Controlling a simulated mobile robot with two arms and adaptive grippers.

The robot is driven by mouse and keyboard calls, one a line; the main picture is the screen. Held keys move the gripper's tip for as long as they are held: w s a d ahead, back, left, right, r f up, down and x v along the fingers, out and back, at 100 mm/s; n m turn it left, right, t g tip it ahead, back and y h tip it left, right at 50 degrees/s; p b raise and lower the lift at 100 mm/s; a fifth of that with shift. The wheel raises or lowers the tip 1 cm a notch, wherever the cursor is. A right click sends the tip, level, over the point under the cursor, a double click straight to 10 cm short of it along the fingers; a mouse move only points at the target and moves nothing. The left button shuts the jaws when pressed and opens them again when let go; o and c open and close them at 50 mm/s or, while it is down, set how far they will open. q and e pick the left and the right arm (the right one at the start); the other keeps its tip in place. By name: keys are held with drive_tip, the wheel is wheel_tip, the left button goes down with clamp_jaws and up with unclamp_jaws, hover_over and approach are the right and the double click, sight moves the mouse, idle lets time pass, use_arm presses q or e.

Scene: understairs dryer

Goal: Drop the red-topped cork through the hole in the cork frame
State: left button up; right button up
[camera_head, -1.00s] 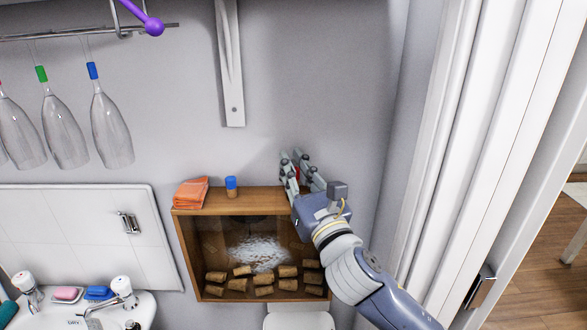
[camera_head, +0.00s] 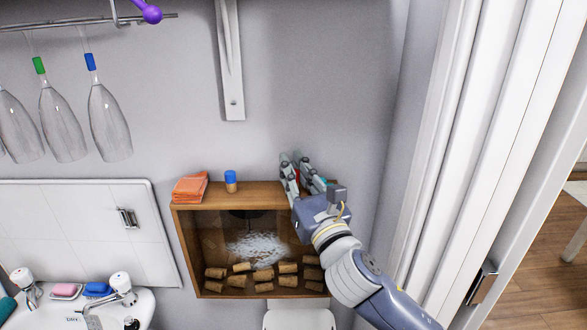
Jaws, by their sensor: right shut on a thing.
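The cork frame (camera_head: 258,195) is a wooden box with a clear front, fixed to the wall low in the middle of the head view. Several plain corks lie along its bottom. My right gripper (camera_head: 295,161) is over the right end of the frame's top, shut on the red-topped cork. Only a small spot of red (camera_head: 298,175) shows between its fingers. The hole in the top cannot be made out. A blue-topped cork (camera_head: 231,182) stands upright on the top, left of the gripper. My left gripper is not in view.
Folded orange cloths (camera_head: 190,187) lie on the frame's left top end. A small teal-topped thing (camera_head: 326,182) shows just right of my gripper. A white wall bracket (camera_head: 230,75) hangs above. Glasses (camera_head: 110,125) hang at left, and a door frame stands at right.

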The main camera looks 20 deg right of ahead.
drive_tip(key=shift+f, duration=0.95)
idle(1.0)
drive_tip(key=o, duration=0.8)
drive_tip(key=shift+o, duration=0.2)
drive_tip(key=shift+a, duration=0.2)
drive_tip(key=shift+s+d, duration=0.1)
drive_tip(key=shift+s+f, duration=0.2)
drive_tip(key=shift+f, duration=0.05)
drive_tip(key=a+v, duration=0.1)
drive_tip(key=v, duration=1)
drive_tip(key=shift+s+d+r, duration=0.2)
drive_tip(key=shift+s+d, duration=0.15)
